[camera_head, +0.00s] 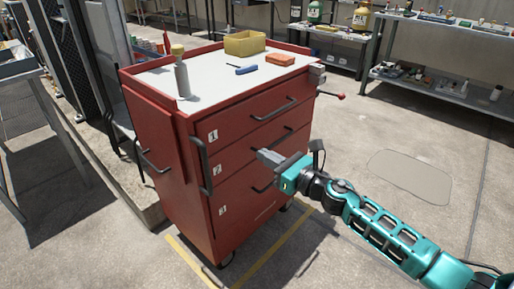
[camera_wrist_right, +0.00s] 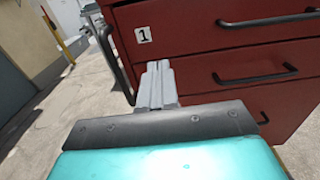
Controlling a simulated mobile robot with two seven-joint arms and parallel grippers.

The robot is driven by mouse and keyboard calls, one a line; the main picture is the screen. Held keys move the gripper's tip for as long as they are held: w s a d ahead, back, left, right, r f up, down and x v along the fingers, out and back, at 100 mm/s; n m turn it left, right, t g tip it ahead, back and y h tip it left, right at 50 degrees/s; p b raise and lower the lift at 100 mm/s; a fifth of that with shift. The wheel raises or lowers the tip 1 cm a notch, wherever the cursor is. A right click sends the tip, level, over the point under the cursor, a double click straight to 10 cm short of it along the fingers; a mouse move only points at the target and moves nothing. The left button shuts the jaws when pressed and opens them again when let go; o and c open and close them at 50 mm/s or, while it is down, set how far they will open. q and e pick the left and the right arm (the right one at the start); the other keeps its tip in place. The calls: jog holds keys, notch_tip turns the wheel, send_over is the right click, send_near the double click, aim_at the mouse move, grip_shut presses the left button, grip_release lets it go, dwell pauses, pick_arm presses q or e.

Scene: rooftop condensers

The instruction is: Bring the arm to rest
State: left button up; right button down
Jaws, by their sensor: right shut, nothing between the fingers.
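My right arm comes in from the lower right in the head view. Its right gripper (camera_head: 268,158) is shut and empty, in front of the red tool cart (camera_head: 160,140) near the second drawer. The shut fingers (camera_wrist_right: 157,85) also show in the right wrist view, pointing toward the cart front just below the drawer marked 1 (camera_wrist_right: 143,35). I cannot tell exactly how far the fingertips are from the cart. The drawers look closed. My left gripper is not in view.
On the cart top are a grey bottle (camera_head: 181,76), a yellow bin (camera_head: 244,43), an orange block (camera_head: 281,59) and a blue-handled tool (camera_head: 246,70). A shelf (camera_head: 440,95) stands at the back right, a table (camera_head: 18,68) at the left. The floor at right is clear.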

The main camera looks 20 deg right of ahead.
jog(key=s+a+f+n+g+h, duration=0.1)
jog(key=s+a+f+n+g, duration=0.1)
jog(key=s+a+f+n, duration=0.65)
jog(key=s+d+f+n+g+h, duration=0.15)
jog(key=s+n, duration=0.45)
jog(key=n, duration=0.8)
jog(key=s+a+f+n+g+h, duration=0.1)
jog(key=s+a+f+n+g, duration=0.3)
jog(key=s+n, duration=0.55)
pick_arm(q)
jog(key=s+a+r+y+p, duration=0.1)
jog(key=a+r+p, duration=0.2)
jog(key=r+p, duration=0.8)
jog(key=p, duration=0.4)
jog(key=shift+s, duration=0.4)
pick_arm(e)
notch_tip(320, 180, up, 10)
jog(key=d+n+t+h, duration=0.1)
jog(key=d+n, duration=0.1)
jog(key=shift+w+d+t, duration=0.35)
jog(key=shift+w+d, duration=0.05)
jog(key=shift+w, duration=0.05)
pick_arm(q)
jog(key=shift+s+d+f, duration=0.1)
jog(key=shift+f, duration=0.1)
pick_arm(e)
jog(key=shift+h, duration=0.25)
